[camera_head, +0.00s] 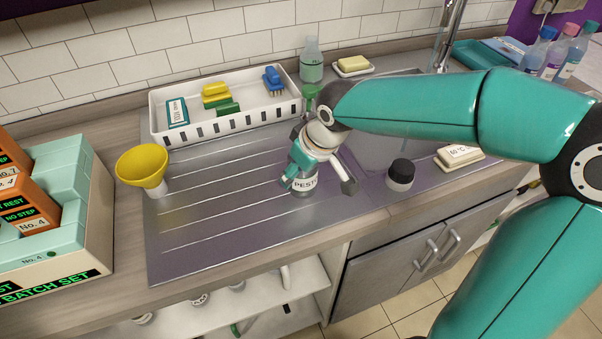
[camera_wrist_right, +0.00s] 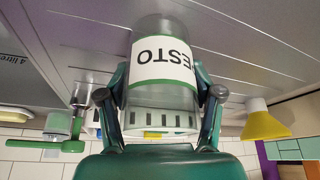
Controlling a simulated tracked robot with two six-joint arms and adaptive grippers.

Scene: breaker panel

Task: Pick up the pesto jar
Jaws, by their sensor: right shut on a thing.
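The pesto jar (camera_head: 305,184) is a clear jar with a white, green-edged PESTO label. In the head view it is upright over the right part of the metal draining board (camera_head: 215,220), partly hidden by my gripper. My right gripper (camera_head: 318,174) reaches down over it, its fingers on either side. In the right wrist view the gripper (camera_wrist_right: 162,82) is shut on the jar (camera_wrist_right: 163,62), with a finger against each side, and the label appears upside down. I cannot tell whether the jar's base touches the board. My left gripper is not in view.
A yellow funnel (camera_head: 142,166) stands on the board's left. A white basket (camera_head: 250,124) with brushes and sponges is behind. The board's front left is clear.

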